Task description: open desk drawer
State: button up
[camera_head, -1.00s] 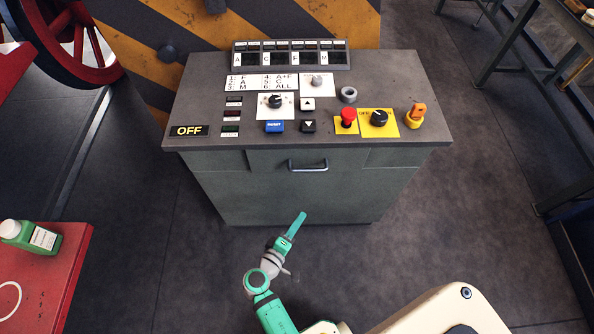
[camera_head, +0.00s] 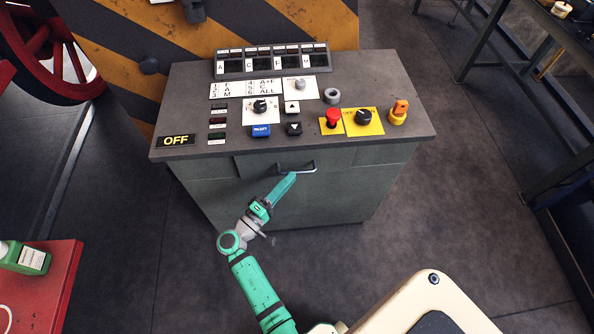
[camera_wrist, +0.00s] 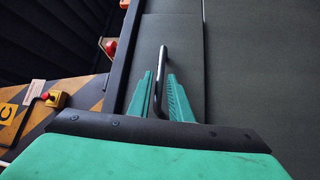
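The grey desk (camera_head: 390,92) has a drawer (camera_head: 258,166) at the top middle of its front, and the drawer is shut. A bar handle (camera_head: 309,164) is on the drawer front; it also shows in the wrist view (camera_wrist: 163,62). My gripper (camera_head: 289,180) is at the handle, reaching up from below in the head view. In the wrist view my gripper (camera_wrist: 161,90) is open, with one green finger on each side of the handle. Small gaps show between the fingers and the bar. The drawer front (camera_wrist: 186,45) lies beyond the fingertips.
The desk top holds an OFF display (camera_head: 176,140), a red button (camera_head: 333,117), knobs and switches. A red table (camera_head: 52,285) with a green bottle (camera_head: 30,258) stands at the left. A workbench (camera_head: 560,30) is at the right. The floor before the desk is free.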

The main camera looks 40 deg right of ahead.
aim_at(296, 172)
jog(key=shift+x, duration=2.1)
